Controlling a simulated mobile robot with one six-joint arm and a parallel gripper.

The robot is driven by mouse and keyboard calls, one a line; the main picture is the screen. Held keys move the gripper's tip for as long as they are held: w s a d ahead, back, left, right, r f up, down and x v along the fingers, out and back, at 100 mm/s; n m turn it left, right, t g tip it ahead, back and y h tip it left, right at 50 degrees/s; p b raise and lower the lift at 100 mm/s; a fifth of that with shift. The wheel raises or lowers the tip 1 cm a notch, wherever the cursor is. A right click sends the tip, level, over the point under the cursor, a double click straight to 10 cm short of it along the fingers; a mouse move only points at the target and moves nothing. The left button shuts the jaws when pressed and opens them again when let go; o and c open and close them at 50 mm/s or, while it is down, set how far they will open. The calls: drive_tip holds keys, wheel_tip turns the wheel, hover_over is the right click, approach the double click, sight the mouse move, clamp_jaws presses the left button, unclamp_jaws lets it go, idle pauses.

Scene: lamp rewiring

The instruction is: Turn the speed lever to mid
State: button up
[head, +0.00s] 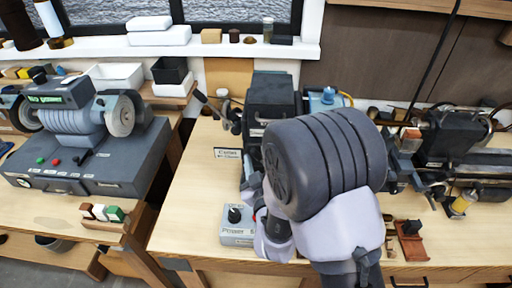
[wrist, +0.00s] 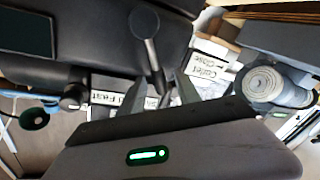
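In the wrist view, a dark lever (wrist: 152,55) with a round end stands in front of my gripper (wrist: 161,88). One finger shows on each side of its lower part, with a gap between them; I cannot tell whether either touches it. A partly covered white label (wrist: 106,97) lies behind the fingers and a "Collet Close" label (wrist: 208,69) to the right. Neither readable label names speed, so I cannot tell whether this is the speed lever. In the head view, my arm hides the lever and fingertips.
In the head view, a grey box labelled "Power" (head: 237,237) with a black knob stands left of my arm. Dark machinery (head: 270,100) stands behind it, and another machine (head: 455,140) to the right. A grinder-like machine (head: 75,125) sits on the left bench.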

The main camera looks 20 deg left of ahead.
drive_tip(key=shift+s, duration=0.15)
drive_tip(key=shift+c, duration=0.3)
clamp_jaws()
drive_tip(key=shift+r, duration=0.1)
idle(1.0)
